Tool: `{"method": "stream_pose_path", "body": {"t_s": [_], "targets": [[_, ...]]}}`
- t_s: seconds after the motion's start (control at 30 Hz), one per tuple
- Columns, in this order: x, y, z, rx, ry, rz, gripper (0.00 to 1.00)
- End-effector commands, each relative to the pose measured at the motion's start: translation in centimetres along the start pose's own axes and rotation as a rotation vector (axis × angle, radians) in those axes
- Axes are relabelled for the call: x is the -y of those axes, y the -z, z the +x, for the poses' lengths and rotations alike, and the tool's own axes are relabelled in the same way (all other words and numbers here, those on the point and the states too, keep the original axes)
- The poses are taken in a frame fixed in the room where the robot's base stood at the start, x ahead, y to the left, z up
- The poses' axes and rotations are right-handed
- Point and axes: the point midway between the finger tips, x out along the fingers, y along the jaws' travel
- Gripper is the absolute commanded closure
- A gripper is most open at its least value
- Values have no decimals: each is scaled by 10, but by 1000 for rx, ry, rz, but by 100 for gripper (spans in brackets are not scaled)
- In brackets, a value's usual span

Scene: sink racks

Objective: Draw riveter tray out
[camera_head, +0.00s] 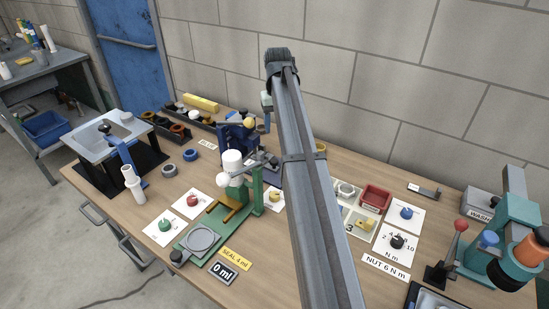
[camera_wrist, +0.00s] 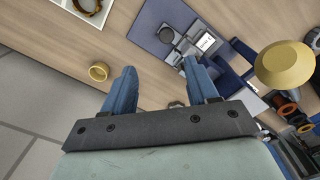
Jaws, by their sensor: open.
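A dark blue bench machine (camera_head: 236,138) with a yellow ball knob (camera_head: 250,123) stands at the middle back of the bench; I cannot tell for sure that it is the riveter. The machine (camera_wrist: 234,62) and its large yellow knob (camera_wrist: 285,62) are at the right of the wrist view. A flat blue-grey plate (camera_wrist: 160,22), possibly the tray, lies beside it with a dark metal fitting on it. My gripper (camera_wrist: 158,78) is open and empty, its blue fingers apart above the bench. In the head view my gripper (camera_head: 267,122) is small, just right of the yellow knob; my arm hides the bench behind it.
A green press (camera_head: 257,190) with a white container stands in front of the blue machine. A yellow ring (camera_wrist: 99,72) lies left of my fingers. A teal machine (camera_head: 515,235) and red bin (camera_head: 375,197) are at the right. The block wall (camera_head: 400,70) closes the back.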

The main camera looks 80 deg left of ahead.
Motion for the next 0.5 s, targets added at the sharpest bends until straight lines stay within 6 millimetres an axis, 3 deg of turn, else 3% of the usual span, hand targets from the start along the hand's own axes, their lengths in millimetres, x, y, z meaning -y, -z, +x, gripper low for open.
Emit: {"method": "stream_pose_path", "body": {"t_s": [0.1,0.27,0.5], "targets": [[11,2,4,0,9,4,42],[12,1,18,1,10,5,42],[12,1,59,1,9,5,42]]}}
